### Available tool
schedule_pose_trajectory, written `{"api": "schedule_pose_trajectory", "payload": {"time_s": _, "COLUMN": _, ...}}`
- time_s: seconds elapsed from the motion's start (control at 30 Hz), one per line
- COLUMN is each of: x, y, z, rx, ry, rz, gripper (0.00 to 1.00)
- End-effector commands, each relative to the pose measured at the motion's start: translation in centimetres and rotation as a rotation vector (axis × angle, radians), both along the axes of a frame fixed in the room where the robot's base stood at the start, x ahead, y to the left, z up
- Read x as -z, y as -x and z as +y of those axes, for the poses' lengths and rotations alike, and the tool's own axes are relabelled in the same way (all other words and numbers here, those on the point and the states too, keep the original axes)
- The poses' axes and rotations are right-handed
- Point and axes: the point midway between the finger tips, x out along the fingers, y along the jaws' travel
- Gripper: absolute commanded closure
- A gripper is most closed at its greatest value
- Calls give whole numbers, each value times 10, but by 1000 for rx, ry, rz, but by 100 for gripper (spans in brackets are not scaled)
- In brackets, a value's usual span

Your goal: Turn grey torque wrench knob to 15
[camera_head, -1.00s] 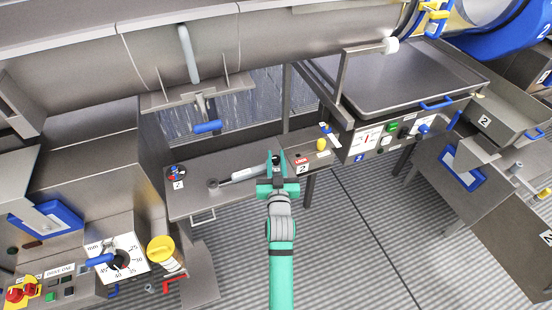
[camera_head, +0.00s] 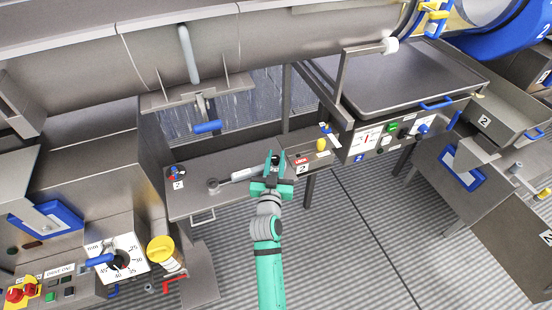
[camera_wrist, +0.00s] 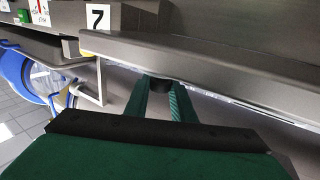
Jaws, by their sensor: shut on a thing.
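The torque wrench (camera_head: 245,174) lies on the metal shelf (camera_head: 205,202) below the large drum, its light handle pointing right toward my gripper. My gripper (camera_head: 273,163) is at the handle's right end. In the wrist view, my green gripper fingers (camera_wrist: 161,98) are closed around a dark round end, the torque wrench knob (camera_wrist: 160,82). The fingers cover most of the knob, and no scale or number on it can be read.
A box with a yellow knob (camera_head: 321,145) stands just right of my gripper. A dial with a blue handle (camera_head: 101,259) and a yellow knob (camera_head: 161,249) are at lower left. The striped floor (camera_head: 355,240) in front is clear.

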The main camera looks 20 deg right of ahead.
Motion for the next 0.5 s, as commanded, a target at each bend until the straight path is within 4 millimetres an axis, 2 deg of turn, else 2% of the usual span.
{"api": "schedule_pose_trajectory", "payload": {"time_s": 0.03, "x": 6, "y": 0, "z": 1, "rx": 10, "ry": -4, "rz": 10, "gripper": 100}}
{"api": "schedule_pose_trajectory", "payload": {"time_s": 0.5, "x": 5, "y": 1, "z": 0, "rx": 66, "ry": -3, "rz": 3, "gripper": 100}}
